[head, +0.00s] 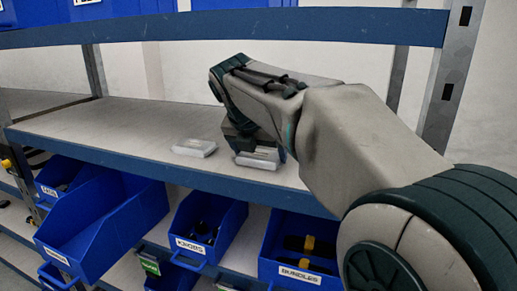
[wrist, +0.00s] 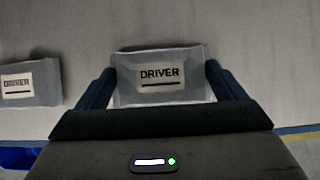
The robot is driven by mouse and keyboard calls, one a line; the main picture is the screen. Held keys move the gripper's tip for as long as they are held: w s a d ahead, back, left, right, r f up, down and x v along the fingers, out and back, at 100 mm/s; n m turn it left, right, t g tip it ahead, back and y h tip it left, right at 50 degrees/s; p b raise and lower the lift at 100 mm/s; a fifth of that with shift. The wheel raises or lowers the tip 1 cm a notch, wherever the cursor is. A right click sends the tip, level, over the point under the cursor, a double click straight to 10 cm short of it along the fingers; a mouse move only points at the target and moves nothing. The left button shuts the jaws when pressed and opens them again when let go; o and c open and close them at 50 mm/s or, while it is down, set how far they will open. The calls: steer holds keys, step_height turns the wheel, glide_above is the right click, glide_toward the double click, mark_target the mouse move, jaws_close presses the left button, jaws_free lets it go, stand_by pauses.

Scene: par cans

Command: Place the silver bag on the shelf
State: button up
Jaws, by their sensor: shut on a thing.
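A silver bag (wrist: 162,96) labelled DRIVER is between the two fingers of my gripper (wrist: 160,88) in the wrist view. My gripper is shut on it, one finger at each side. In the head view this bag (head: 258,159) is at the shelf surface below my gripper (head: 257,150); I cannot tell whether it rests on the board. A second silver bag (head: 194,148), also labelled DRIVER, lies flat on the shelf (head: 135,115) to the left. It shows at the left edge of the wrist view (wrist: 30,84).
Below the shelf are blue bins, one labelled KNOBS (head: 206,228) and one labelled BUNDLES (head: 295,250). An upper blue beam (head: 250,27) runs above my arm. A metal upright (head: 450,80) stands at the right. The shelf's left part is clear.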

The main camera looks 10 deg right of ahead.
steer(key=shift+w+f, duration=0.1)
steer(key=shift+f, duration=0.1)
steer(key=o, duration=0.7)
steer(key=shift+o, duration=0.2)
steer(key=shift+v, duration=3.9)
